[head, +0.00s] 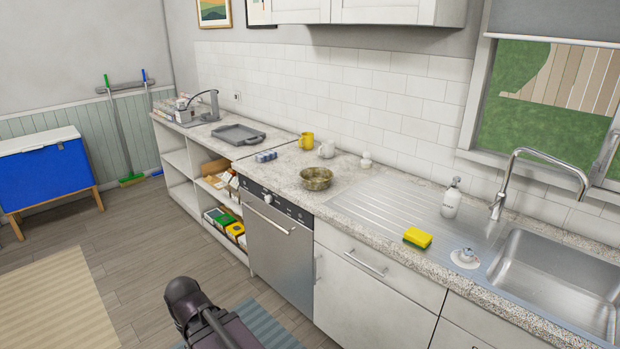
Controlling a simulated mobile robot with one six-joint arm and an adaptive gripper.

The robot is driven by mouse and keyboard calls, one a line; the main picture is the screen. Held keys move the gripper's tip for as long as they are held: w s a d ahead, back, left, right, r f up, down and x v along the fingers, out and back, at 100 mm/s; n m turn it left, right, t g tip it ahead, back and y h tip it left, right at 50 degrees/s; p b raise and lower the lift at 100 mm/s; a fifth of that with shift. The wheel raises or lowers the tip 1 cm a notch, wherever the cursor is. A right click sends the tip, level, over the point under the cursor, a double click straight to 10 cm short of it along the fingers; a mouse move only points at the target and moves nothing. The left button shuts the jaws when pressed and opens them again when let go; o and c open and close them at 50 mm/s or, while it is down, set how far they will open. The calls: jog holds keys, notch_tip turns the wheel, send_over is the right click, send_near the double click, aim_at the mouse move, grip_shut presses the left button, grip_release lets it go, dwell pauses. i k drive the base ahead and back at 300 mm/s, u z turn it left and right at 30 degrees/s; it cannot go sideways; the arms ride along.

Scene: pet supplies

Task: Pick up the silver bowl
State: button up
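A round metal bowl (316,179), silver with a brownish tint, sits upright on the speckled stone counter (290,166), near its front edge above the dishwasher. Nothing is seen inside it clearly. A dark part of my arm shows at the bottom of the head view, low in front of the cabinets and well apart from the bowl. My gripper's fingers are not visible.
A yellow mug (307,141), a white mug (327,148) and a small white jar (366,160) stand behind the bowl. To the right are a ribbed drainboard, a yellow sponge (417,238), a soap bottle (451,199) and the sink (555,275). A grey tray (238,134) lies left.

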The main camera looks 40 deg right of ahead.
aim_at(314, 178)
jog(key=z, duration=0.25)
jog(key=i, duration=0.75)
jog(key=z, duration=0.95)
jog(key=i, duration=0.8)
jog(key=z, duration=0.5)
